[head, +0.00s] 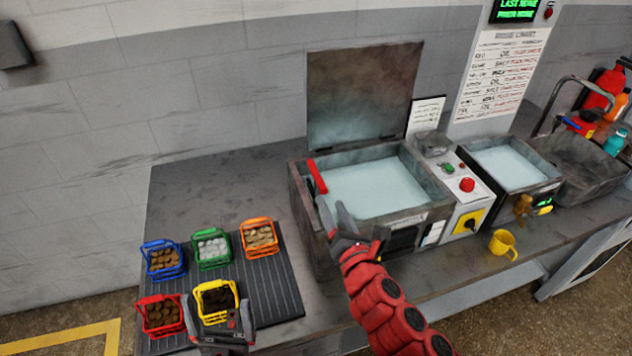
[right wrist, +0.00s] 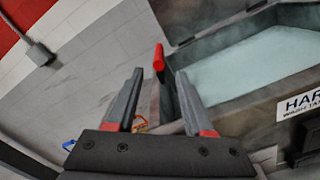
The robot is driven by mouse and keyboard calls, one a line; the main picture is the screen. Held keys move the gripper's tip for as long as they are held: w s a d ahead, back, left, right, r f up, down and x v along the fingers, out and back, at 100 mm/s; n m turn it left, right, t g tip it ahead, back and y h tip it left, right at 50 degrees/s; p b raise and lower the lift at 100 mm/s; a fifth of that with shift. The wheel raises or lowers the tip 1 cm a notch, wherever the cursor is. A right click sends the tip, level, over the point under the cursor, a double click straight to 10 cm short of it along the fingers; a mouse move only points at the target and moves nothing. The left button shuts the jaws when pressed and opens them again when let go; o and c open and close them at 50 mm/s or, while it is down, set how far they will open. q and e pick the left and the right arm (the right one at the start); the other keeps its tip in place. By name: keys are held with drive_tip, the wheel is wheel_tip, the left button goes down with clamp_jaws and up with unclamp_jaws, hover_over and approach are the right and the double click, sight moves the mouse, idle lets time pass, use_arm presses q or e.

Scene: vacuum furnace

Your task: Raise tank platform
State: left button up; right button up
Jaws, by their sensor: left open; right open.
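The large tank (head: 433,207) stands open on the bench, its lid (head: 362,95) up and pale liquid (head: 370,185) inside. A platform cannot be made out in the liquid. A red handle (head: 317,177) sticks up at the tank's left rim; it also shows in the right wrist view (right wrist: 158,60). My right gripper (head: 336,212) is open and empty, just nearer than the handle. In the right wrist view, the handle appears beyond the gap between its fingertips (right wrist: 160,76). My left gripper (head: 219,312) is open at the near side of the yellow basket; contact is unclear.
The yellow basket (head: 216,318) and red, blue, green and orange baskets stand on a dark ribbed mat (head: 272,285). A control panel (head: 465,196), a smaller tank (head: 508,165), a yellow mug (head: 503,243) and a sink (head: 590,172) lie to the right. Bench behind the mat is clear.

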sight(318, 173)
drive_tip(key=p+x, duration=0.3)
drive_tip(key=x, duration=0.7)
drive_tip(key=shift+w+r, duration=0.15)
drive_tip(key=shift+w, duration=0.15)
drive_tip(key=shift+w+a+p, duration=0.35)
drive_tip(key=shift+w+p, duration=0.05)
drive_tip(key=shift+w, duration=0.25)
clamp_jaws()
idle(0.5)
